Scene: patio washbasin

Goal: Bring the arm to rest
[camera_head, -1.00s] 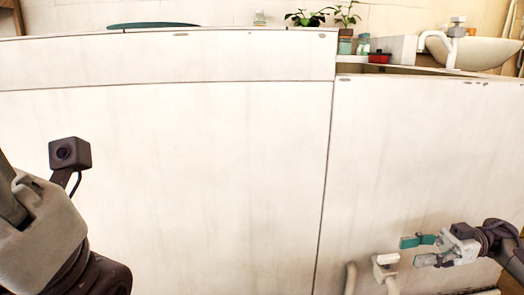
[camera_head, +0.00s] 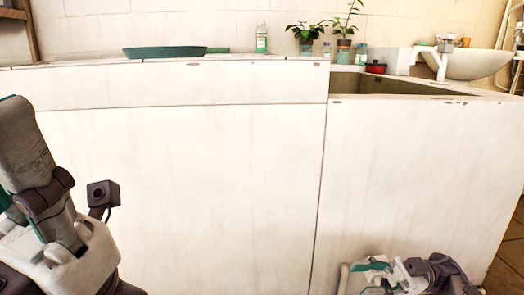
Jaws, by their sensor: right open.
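My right gripper (camera_head: 368,266) is low in the right half of the head view, in front of the white counter front. Its teal-edged fingers point left and are spread apart, with nothing visible between them. My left gripper (camera_head: 28,150) is close to the camera at the left edge and points upward. Part of it is cut off by the frame, so its opening cannot be told.
A white counter (camera_head: 190,190) fills the middle. On top are a teal pan (camera_head: 165,52), a bottle (camera_head: 261,39), potted plants (camera_head: 345,45) and a small red pot (camera_head: 375,67). A white basin (camera_head: 475,64) with a tap stands at the right. Tiled floor (camera_head: 508,265) shows at lower right.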

